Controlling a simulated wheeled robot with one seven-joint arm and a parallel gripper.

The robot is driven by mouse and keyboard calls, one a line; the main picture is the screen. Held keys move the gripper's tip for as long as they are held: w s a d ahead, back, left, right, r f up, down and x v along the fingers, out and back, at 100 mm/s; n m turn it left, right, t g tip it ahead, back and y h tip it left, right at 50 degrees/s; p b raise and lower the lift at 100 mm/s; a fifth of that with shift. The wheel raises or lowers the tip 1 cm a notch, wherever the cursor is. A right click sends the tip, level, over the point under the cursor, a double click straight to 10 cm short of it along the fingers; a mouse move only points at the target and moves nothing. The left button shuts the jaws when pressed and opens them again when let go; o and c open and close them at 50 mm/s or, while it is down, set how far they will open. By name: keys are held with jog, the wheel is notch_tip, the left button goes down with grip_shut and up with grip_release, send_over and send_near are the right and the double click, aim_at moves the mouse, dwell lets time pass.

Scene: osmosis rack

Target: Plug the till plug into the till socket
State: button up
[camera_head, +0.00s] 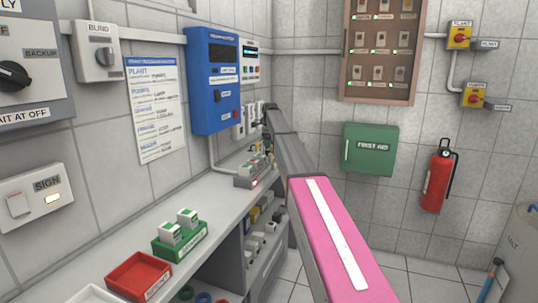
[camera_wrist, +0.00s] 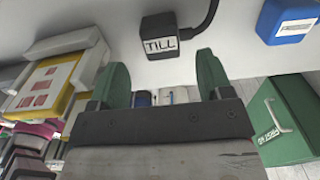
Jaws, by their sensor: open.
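The till plug (camera_wrist: 166,36) is a dark block with a white TILL label and a black cable, near the top middle of the wrist view. My gripper (camera_wrist: 162,72) is open, its two green fingers spread on either side below the plug in the picture. Nothing shows between the fingertips, and the plug appears just beyond them; contact cannot be told. In the head view my arm reaches to the far end of the counter and hides the gripper and plug. I cannot make out the till socket in either view.
A blue labelled block (camera_wrist: 288,20) lies right of the plug. A yellow and white box (camera_wrist: 55,85) is at left. The green first aid box (camera_head: 371,149) hangs on the far wall. A grey power strip (camera_head: 253,170) and green tray (camera_head: 180,242) stand on the counter (camera_head: 215,200).

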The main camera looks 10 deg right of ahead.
jog(key=shift+w+f, duration=0.15)
jog(key=shift+f, duration=2.45)
jog(key=c, duration=1)
